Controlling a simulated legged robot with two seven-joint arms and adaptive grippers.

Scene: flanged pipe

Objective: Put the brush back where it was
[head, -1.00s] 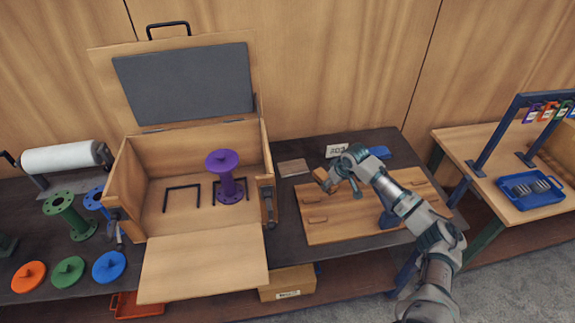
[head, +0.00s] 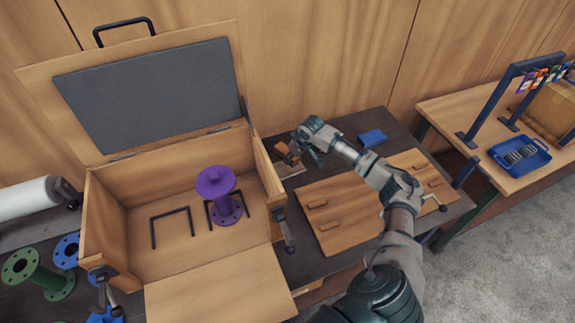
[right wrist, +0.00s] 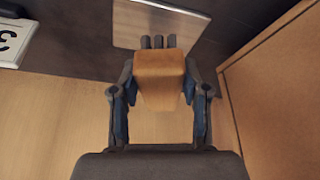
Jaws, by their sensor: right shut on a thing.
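My right gripper (head: 297,148) is shut on the brush (head: 287,153), a small orange-brown wooden block. The right wrist view shows the brush (right wrist: 160,78) between the two fingers (right wrist: 160,100), with several dark grey tips just beyond it. The brush is over or just beside a flat brownish pad (head: 291,169) on the dark bench, right of the open wooden box. In the right wrist view the pad (right wrist: 158,22) lies beyond the brush, and a gap seems to show between them. My left gripper is not in view.
The open wooden box (head: 107,235) holds a purple flanged pipe (head: 222,196); its right wall is near the brush. A wooden board with handles (head: 345,228) lies under my right arm. A blue block (head: 372,138) lies behind. A white number card (right wrist: 12,42) shows in the wrist view.

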